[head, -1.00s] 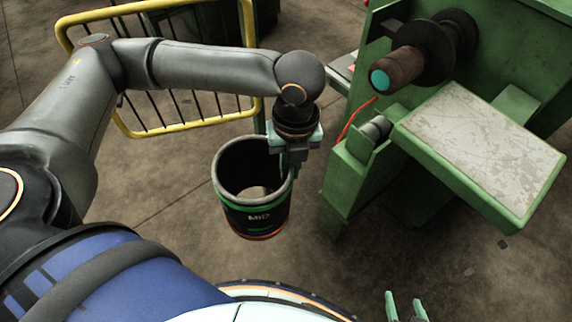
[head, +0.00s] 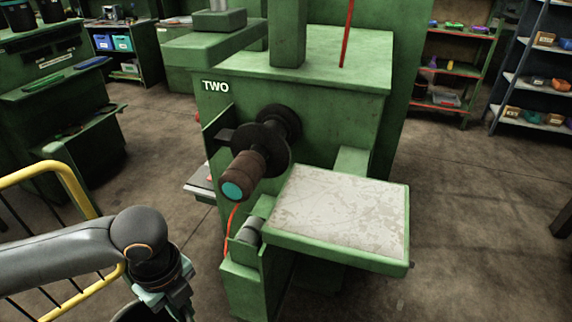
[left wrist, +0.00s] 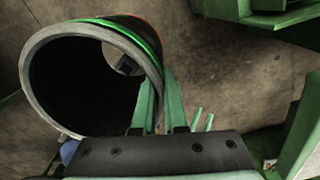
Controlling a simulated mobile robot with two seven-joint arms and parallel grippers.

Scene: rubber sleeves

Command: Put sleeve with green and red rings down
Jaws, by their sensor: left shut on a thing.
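The sleeve with green and red rings (left wrist: 65,85) is a wide dark tube with a grey rim, open end toward the left wrist camera. A green ring and part of a red-orange ring show on its outside. My left gripper (left wrist: 160,95) is shut on the sleeve's wall at the rim and holds it above the floor. In the head view the left gripper (head: 172,300) is at the bottom left, and only a bit of the sleeve's rim shows. Two thin green prongs, seemingly my right gripper's fingers (left wrist: 203,119), stand apart and empty in the left wrist view.
A green machine marked TWO (head: 310,80) stands ahead, with a brown roller (head: 242,172) and a worn grey-topped shelf (head: 335,212) jutting forward. A yellow barrier (head: 55,180) is at left. Shelving (head: 540,85) stands at back right.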

